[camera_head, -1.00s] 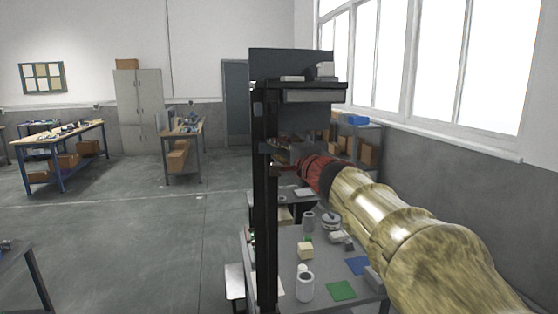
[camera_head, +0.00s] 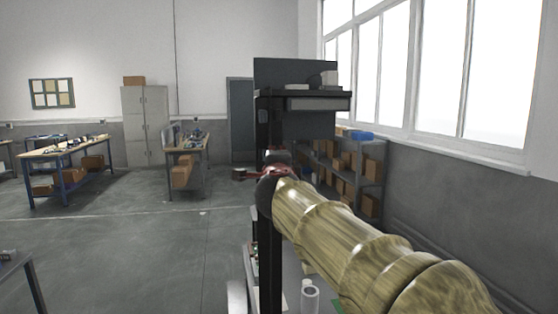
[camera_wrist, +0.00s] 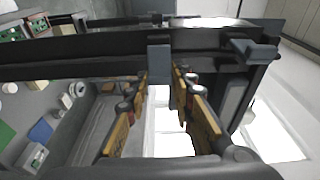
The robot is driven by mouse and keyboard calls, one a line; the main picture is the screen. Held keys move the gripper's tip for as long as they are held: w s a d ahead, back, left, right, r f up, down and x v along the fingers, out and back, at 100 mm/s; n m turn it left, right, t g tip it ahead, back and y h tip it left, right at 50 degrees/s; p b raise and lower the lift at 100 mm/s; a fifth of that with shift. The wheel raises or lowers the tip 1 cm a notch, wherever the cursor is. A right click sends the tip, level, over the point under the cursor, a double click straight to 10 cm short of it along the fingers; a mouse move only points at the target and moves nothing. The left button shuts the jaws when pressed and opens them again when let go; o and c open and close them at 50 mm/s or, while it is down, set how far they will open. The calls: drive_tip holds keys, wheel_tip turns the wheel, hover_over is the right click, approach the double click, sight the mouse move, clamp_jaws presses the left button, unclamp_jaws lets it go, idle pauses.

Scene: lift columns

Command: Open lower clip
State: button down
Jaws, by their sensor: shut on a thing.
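The black lift column (camera_head: 269,240) stands upright in the head view, with my arm across its middle. In the wrist view its dark beam (camera_wrist: 80,56) runs sideways across the picture. A small grey-blue clip (camera_wrist: 159,56) sits on the beam, between the tips of my gripper (camera_wrist: 161,74). The orange-sided fingers are closed in on this clip from both sides. A second grey clip (camera_wrist: 255,51) shows farther right on the beam, apart from the fingers. In the head view, my arm hides the gripped clip and most of the gripper.
The column's top shelf (camera_head: 305,100) carries small items. A workbench below is mostly hidden by my arm; a white cylinder (camera_head: 310,298) stands on it. A shelf rack with boxes (camera_head: 360,175) stands behind, near the windows. Floor to the left is open.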

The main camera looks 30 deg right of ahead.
drive_tip(key=a+m+g+h+p, duration=0.1)
drive_tip(key=m+g+h+p, duration=0.2)
drive_tip(key=g+p, duration=0.1)
drive_tip(key=a+m+g+h+p, duration=0.2)
drive_tip(key=m+g+h+p, duration=0.1)
drive_tip(key=g+p, duration=0.1)
drive_tip(key=w+a+m+g+h+p, duration=0.1)
drive_tip(key=a+m+g+h+p, duration=0.1)
drive_tip(key=m+g+h+p, duration=0.1)
drive_tip(key=shift+w+a+m+g+p, duration=0.15)
drive_tip(key=shift+m+g+p, duration=0.35)
drive_tip(key=shift+p, duration=0.55)
drive_tip(key=shift+f+g, duration=0.1)
drive_tip(key=shift+g, duration=0.2)
drive_tip(key=c, duration=1.5)
unclamp_jaws()
drive_tip(key=shift+c, duration=0.2)
drive_tip(key=s+a, duration=0.2)
drive_tip(key=a, duration=0.9)
drive_tip(key=shift+s+a, duration=0.2)
drive_tip(key=shift+a, duration=0.2)
